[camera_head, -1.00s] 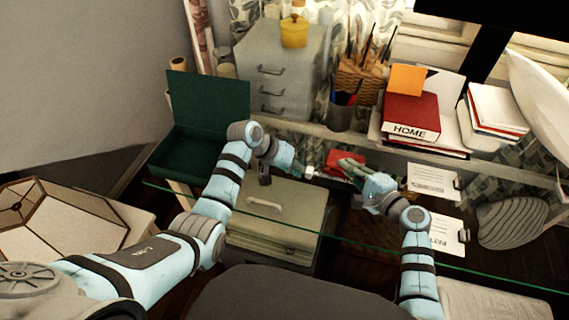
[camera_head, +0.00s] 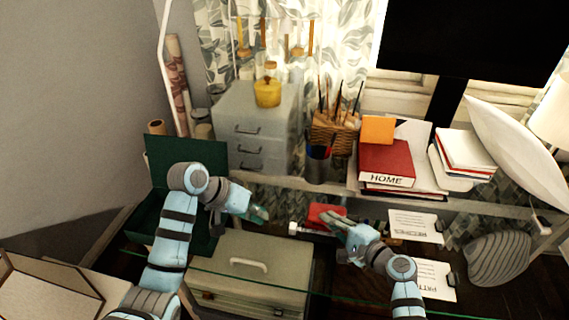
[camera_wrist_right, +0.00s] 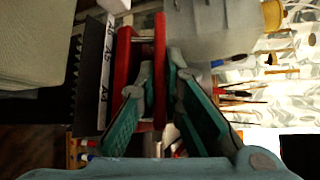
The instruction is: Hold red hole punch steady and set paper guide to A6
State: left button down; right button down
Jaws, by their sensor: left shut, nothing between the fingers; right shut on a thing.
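The red hole punch (camera_head: 320,211) lies on the glass desk, partly covered by my right gripper (camera_head: 331,220). My right gripper's fingers are shut on the punch, around a red bar of it (camera_wrist_right: 160,75) in the right wrist view. In the head view a small white end (camera_head: 294,229) sticks out left of the punch. My left gripper (camera_head: 260,214) is shut and empty, left of the punch and apart from it.
A green open box (camera_head: 185,160) and grey drawers (camera_head: 262,130) stand at the left and back. A pen cup (camera_head: 317,165), red HOME book (camera_head: 386,162) and papers (camera_head: 415,226) are behind and right. A beige case (camera_head: 250,262) sits below the glass.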

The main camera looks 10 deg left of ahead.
jog(key=c, duration=1.7)
grip_release()
jog(key=shift+o, duration=0.2)
